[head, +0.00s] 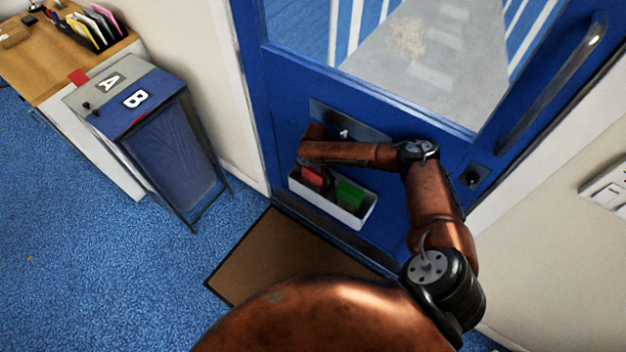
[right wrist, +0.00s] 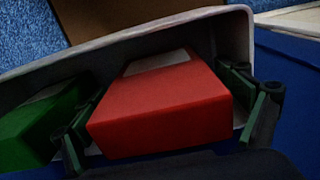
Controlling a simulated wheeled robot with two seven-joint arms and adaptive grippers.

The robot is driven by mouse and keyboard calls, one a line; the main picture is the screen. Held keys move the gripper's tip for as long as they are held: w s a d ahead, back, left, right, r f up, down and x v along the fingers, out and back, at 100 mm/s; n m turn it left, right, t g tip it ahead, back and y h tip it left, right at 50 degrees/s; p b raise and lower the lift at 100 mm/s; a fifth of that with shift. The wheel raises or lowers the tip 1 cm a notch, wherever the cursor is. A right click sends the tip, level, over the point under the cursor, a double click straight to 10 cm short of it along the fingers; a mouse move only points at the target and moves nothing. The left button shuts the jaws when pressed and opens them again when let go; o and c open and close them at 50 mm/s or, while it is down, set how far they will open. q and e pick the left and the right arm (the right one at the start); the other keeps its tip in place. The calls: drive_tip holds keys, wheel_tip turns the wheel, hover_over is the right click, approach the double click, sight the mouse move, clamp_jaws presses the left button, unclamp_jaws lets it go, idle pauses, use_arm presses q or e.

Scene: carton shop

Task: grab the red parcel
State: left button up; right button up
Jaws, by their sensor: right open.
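The red parcel (head: 312,175) is in the white letter tray on the blue door, at its left end in the head view. In the right wrist view the red parcel (right wrist: 165,108) fills the middle, a box with a pale label on its top. My right gripper (right wrist: 168,122) is open, with one finger on each side of the red parcel. The left finger is between the red and green parcels. Whether either finger touches the red parcel is unclear. In the head view my arm partly covers the gripper. My left gripper is not in view.
A green parcel (head: 350,195) lies in the white tray (head: 362,214), right beside the red one; it also shows in the right wrist view (right wrist: 40,125). The tray's wall rises close around the gripper. A blue door (head: 285,110) is behind, with a brown mat (head: 270,255) below.

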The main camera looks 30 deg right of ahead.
drive_tip(key=shift+r, duration=0.1)
drive_tip(key=shift+c, duration=0.7)
drive_tip(key=c, duration=1.2)
drive_tip(key=shift+c, duration=0.2)
